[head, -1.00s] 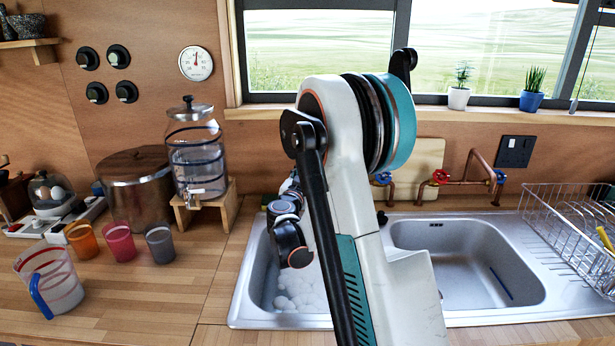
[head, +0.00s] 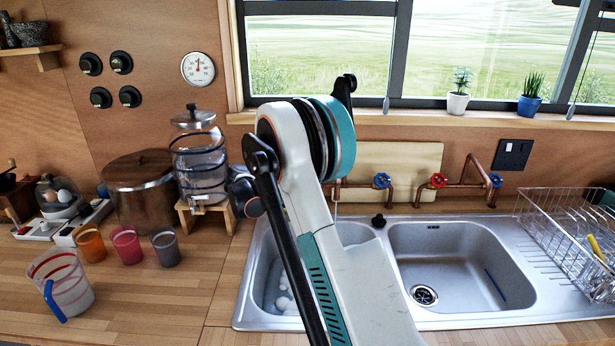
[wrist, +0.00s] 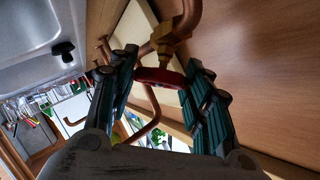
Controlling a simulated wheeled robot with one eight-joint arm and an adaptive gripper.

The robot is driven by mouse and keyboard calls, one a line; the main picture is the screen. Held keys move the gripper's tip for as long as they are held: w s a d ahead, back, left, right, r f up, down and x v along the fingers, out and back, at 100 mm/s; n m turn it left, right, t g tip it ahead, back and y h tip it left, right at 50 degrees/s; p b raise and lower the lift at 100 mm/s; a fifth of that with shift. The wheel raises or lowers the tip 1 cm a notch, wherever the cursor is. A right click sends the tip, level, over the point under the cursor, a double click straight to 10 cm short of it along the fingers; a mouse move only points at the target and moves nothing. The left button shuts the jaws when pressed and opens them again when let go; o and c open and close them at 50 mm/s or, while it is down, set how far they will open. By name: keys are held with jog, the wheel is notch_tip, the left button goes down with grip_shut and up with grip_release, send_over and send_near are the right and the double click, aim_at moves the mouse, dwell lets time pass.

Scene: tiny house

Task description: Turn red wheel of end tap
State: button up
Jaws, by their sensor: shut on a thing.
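The red wheel (wrist: 160,78) sits on a brass valve (wrist: 170,45) of a copper pipe in the wrist view. My gripper (wrist: 160,82) has its teal-padded fingers on either side of the wheel and is shut on it. In the head view my arm hides the gripper and the wheel it holds. There, a blue wheel (head: 382,181) shows just right of my arm, and another red wheel (head: 438,180) and blue wheel (head: 495,181) show on the pipes further right.
The double sink (head: 460,262) lies below the taps, with a wire dish rack (head: 570,235) on the right. A water dispenser (head: 200,165) stands on a wooden stand close to my wrist. Several cups and a jug (head: 65,285) stand on the left counter.

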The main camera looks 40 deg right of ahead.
jog(key=shift+m+g+y+p, duration=0.5)
jog(key=shift+m+g, duration=0.3)
jog(key=shift+m, duration=0.3)
jog(key=o, duration=1.1)
